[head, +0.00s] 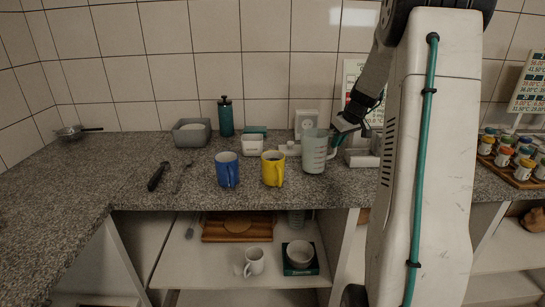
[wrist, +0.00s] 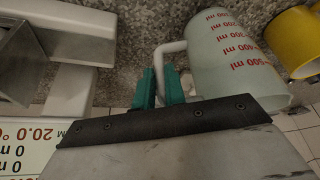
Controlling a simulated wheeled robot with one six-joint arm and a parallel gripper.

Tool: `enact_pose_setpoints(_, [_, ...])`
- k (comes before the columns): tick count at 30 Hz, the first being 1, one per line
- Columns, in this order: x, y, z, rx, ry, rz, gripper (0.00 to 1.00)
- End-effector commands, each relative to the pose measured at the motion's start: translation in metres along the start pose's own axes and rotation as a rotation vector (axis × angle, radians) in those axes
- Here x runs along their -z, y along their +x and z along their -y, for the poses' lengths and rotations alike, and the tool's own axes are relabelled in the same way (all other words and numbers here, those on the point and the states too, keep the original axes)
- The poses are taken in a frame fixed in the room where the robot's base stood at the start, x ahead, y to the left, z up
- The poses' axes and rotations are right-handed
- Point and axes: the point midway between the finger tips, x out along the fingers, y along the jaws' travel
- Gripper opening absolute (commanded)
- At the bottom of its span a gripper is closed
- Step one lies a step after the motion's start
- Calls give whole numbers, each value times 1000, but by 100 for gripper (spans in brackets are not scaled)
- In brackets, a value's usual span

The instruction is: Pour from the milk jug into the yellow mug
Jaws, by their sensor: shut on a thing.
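The milk jug (head: 314,150) is a pale translucent measuring jug with red millilitre marks, upright at the right of the mugs. It also shows in the wrist view (wrist: 232,60). My gripper (head: 342,127) is shut on the jug's handle at its right side; in the wrist view its teal fingers (wrist: 158,88) are on the handle. I cannot tell whether the jug's base touches the counter. The yellow mug (head: 273,172) stands upright on the counter just left of the jug, apart from it; part of it shows in the wrist view (wrist: 296,42). The jug's contents are hard to make out.
A blue mug (head: 227,172) stands left of the yellow mug. Behind are a white container (head: 252,146), a grey tub (head: 191,133), a teal bottle (head: 225,118) and a white scale-like device (head: 306,122). Spice jars (head: 503,157) stand at right. The counter's left side is mostly clear.

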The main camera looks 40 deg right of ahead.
Motion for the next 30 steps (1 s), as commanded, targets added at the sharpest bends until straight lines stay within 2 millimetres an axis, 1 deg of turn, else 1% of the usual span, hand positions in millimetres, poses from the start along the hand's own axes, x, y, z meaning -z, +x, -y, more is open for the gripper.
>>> enact_pose_setpoints(8, [1,-2,-1,-2,0,-1,0])
enact_pose_setpoints(24, [9,-38,-38,-3,0,-1,0])
enact_pose_setpoints(30, [11,-49,-48,-2,0,0,0])
